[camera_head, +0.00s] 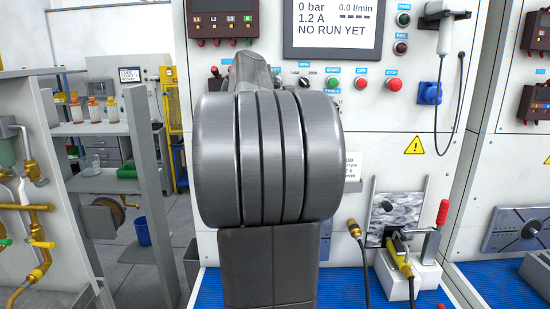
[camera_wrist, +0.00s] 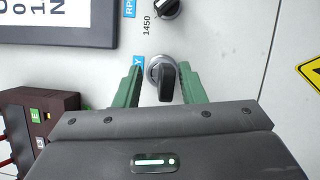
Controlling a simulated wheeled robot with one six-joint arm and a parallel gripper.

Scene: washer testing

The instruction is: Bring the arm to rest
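In the wrist view my gripper (camera_wrist: 160,70) points at the white test panel (camera_wrist: 230,50). Its two green fingers are apart. A black rotary knob (camera_wrist: 164,82) on a silver ring lies between them in the picture, with a gap on each side. I cannot tell how close the fingertips are to the panel face. Nothing is held. In the head view my grey arm (camera_head: 268,160) is raised in front of the panel, fills the middle of the picture and hides my gripper.
A display (camera_head: 332,25) reads "NO RUN YET". Buttons, including a red one (camera_head: 395,84), sit right of my arm. Below, a fixture with a red-handled clamp (camera_head: 442,213) and hoses stands over the blue mat (camera_head: 345,290). A grey shelf post (camera_head: 150,190) stands at left.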

